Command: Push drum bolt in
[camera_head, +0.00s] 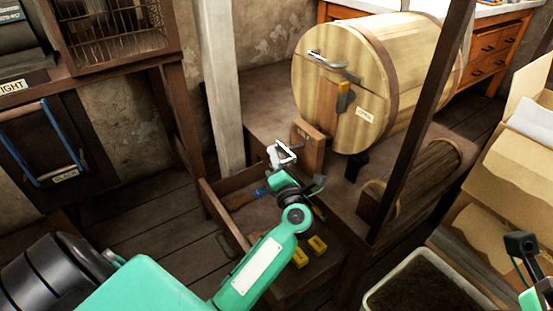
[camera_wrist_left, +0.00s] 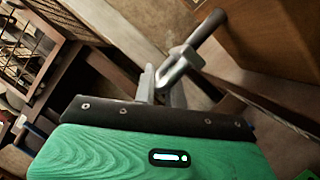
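A wooden block (camera_head: 308,146) stands just below and left of the drum. My left gripper (camera_head: 283,155) is at this block's left side. In the left wrist view a dark rod with a metal end (camera_wrist_left: 203,35) reaches to the gripper tips (camera_wrist_left: 163,82). I cannot tell whether they grip it. The drum bolt is not clearly distinguishable. A dark part of my right arm (camera_head: 520,245) shows at the right edge.
A wooden post (camera_head: 219,85) stands left of the drum. A dark slanted beam (camera_head: 422,120) crosses in front of it. An open tray (camera_head: 225,222) with yellow pieces (camera_head: 317,245) lies under my left arm. Cardboard boxes (camera_head: 510,185) and a soil-filled bin (camera_head: 373,300) are at right.

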